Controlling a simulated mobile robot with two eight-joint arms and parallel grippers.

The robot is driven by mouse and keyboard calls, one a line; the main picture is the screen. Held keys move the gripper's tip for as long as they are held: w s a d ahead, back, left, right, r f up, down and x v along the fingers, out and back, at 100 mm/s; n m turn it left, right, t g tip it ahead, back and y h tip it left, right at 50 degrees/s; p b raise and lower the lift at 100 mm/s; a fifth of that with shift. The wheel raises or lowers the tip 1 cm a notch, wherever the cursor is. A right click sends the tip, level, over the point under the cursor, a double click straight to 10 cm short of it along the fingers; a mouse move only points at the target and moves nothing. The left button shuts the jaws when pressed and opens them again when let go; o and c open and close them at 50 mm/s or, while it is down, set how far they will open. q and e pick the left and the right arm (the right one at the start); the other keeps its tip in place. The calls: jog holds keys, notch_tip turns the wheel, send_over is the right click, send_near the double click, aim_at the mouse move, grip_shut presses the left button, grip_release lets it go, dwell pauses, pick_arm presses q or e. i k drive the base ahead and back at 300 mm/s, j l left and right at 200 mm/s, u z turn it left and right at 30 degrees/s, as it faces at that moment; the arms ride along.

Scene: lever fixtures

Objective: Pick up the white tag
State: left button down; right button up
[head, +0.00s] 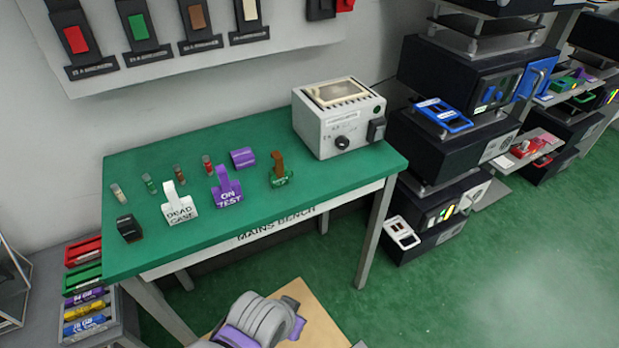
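The white tag (179,207) stands upright on the green top of the mains bench (335,188), left of the middle and near the front edge. It has a hook-like upper part and dark lettering that reads "DEAD CASE". A purple tag (227,190) reading "ON TEST" stands just to its right, with a small gap.
A black block (129,228) stands left of the white tag. Several small cylinders (150,184) stand behind it. A purple piece (243,157), a brown-and-green tag (279,172) and a grey instrument box (340,118) are farther right. The bench's front strip is clear.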

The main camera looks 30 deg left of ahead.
aim_at(178, 210)
jog(key=u, duration=1.25)
